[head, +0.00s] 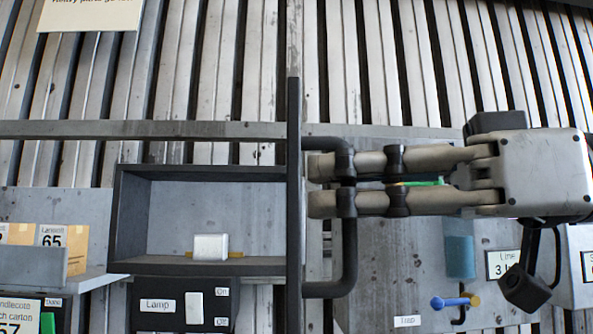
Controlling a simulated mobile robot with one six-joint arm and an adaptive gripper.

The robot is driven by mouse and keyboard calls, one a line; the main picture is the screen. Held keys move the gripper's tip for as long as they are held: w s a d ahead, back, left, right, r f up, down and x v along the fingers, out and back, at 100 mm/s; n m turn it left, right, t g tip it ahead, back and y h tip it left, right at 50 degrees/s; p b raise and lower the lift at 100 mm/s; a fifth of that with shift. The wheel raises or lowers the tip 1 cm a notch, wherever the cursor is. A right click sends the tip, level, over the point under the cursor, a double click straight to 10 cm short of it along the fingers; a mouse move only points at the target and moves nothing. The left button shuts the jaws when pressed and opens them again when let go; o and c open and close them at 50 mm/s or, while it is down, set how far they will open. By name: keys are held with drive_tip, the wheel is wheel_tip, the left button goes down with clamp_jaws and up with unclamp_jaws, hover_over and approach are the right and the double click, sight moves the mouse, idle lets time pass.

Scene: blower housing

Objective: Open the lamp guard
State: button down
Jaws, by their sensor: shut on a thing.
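The lamp guard (293,120) is a dark panel seen nearly edge-on, upright at the right side of a dark open-fronted box (122,215). Its dark U-shaped handle (349,255) sticks out to the right. My gripper (322,184) comes in from the right and is shut on the handle's upright bar, with one finger above the other in the picture. The fingertips reach close to the guard's face. Inside the box, a small white block (210,246) shows at the bottom. The guard's hinge cannot be made out.
A dark Lamp panel (150,323) with a white switch (194,307) and On/Off labels is below the box. A blue-headed lever (450,302) marked Trap and a teal cylinder (460,250) are at lower right. Cartons (70,245) are at left. Metal slats form the background.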

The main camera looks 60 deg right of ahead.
drive_tip(key=shift+s+d+y, duration=0.2)
drive_tip(key=shift+s+y, duration=0.05)
drive_tip(key=shift+y, duration=0.05)
drive_tip(key=c, duration=2)
unclamp_jaws()
drive_tip(key=shift+s, duration=0.1)
drive_tip(key=v, duration=1.1)
drive_tip(key=shift+s, duration=0.4)
drive_tip(key=shift+d+r, duration=0.15)
drive_tip(key=shift+r, duration=0.05)
